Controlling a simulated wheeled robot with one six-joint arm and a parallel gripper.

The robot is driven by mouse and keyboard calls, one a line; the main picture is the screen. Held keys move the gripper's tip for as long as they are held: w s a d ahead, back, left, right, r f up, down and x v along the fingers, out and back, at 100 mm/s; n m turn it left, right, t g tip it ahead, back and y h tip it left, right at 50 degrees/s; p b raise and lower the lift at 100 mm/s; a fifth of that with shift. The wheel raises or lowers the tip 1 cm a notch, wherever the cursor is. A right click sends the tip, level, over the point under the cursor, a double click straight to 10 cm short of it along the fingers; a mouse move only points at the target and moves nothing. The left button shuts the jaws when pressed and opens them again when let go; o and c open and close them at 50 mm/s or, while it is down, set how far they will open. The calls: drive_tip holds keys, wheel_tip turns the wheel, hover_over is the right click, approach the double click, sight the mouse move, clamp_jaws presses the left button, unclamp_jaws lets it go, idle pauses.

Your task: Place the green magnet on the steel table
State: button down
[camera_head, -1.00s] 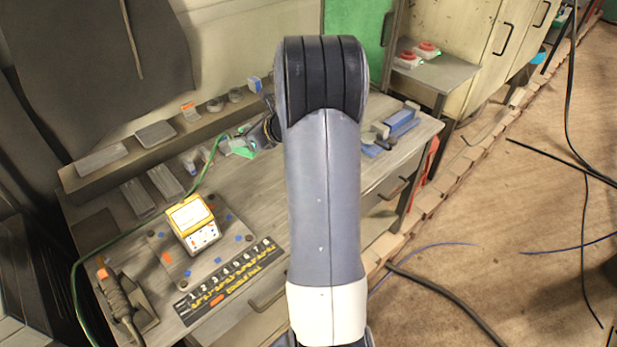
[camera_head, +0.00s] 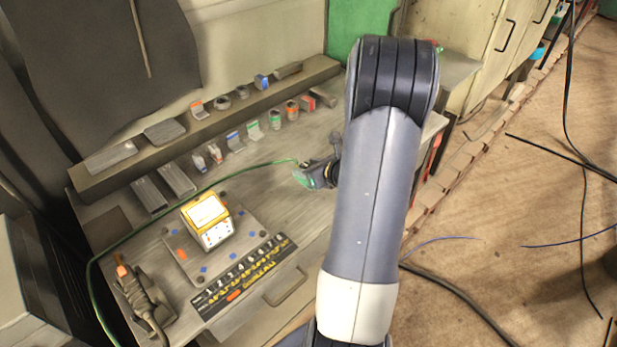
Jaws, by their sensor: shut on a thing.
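My gripper (camera_head: 309,177) is over the right part of the workbench, pointing left and down. It is shut on the green magnet (camera_head: 300,180), a small green piece at its tip. A green cable runs from the left across the bench to this spot. I cannot tell whether the magnet touches the bench. A grey table (camera_head: 458,68), which looks like the steel table, stands at the back right.
The workbench (camera_head: 265,205) holds a yellow-topped box (camera_head: 207,220) on a plate, a numbered strip (camera_head: 240,272), and a corded tool (camera_head: 140,295) at the front left. Several small coloured parts line the back. Cables lie on the floor at the right.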

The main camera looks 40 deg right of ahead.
drive_tip(key=shift+f, duration=1.95)
drive_tip(key=shift+f, duration=0.15)
drive_tip(key=c, duration=0.7)
unclamp_jaws()
drive_tip(key=v, duration=1.2)
drive_tip(key=shift+b, duration=0.35)
